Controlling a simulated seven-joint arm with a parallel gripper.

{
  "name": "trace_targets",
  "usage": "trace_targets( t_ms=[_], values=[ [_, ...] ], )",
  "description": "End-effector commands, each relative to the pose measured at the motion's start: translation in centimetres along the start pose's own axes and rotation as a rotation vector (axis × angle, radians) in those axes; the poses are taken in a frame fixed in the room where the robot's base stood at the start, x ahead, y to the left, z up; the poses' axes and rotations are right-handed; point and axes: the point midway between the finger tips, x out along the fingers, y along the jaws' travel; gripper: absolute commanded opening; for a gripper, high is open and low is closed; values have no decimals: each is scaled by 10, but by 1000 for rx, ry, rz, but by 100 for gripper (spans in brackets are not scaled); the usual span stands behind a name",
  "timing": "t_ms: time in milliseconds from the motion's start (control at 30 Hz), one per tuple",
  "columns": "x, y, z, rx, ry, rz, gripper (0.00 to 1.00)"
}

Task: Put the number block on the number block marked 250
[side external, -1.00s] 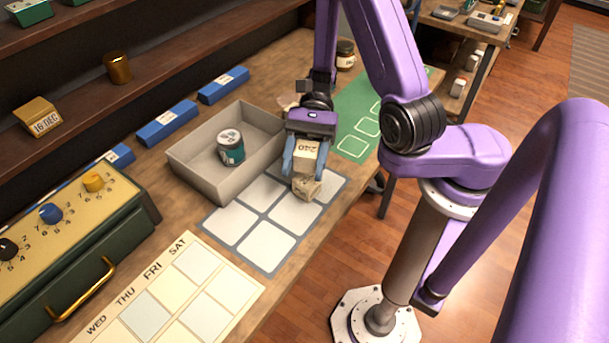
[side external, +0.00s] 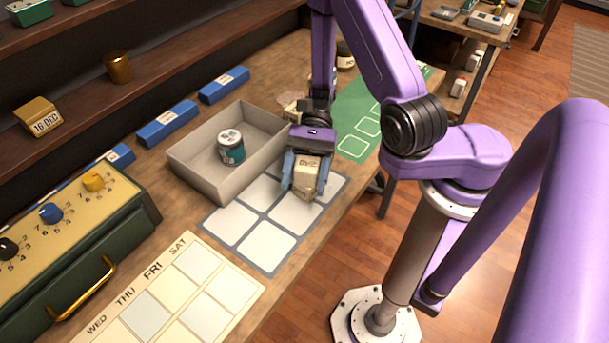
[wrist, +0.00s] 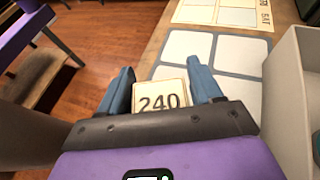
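A cream number block marked 240 (side external: 307,166) sits between the fingers of my gripper (side external: 306,184), above a pale card on the grey grid mat. In the wrist view the same block (wrist: 161,100) shows its 240 face between the two blue fingers of my gripper (wrist: 162,85), with little or no gap at its sides. My gripper looks shut on it. A second block, seen beneath it a second ago, is now largely hidden by the held block and the fingers. I cannot read a 250 mark, nor tell whether the two blocks touch.
A grey open box (side external: 196,178) stands just left of my gripper, with a teal jar (side external: 230,148) inside. The grid mat (side external: 262,265) has several bare cards. A weekday chart (side external: 178,300) lies in front, and a green mat (side external: 358,138) lies behind right.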

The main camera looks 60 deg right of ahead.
Motion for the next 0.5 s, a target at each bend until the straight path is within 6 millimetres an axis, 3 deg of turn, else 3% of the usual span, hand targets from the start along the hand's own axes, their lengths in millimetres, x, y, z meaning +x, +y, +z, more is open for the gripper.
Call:
trace_targets(
  t_ms=[400, 500],
  values=[
    [-1, 0, 2, 0, 1, -1, 79],
    [-11, -1, 3, -1, 2, -4, 79]
  ],
)
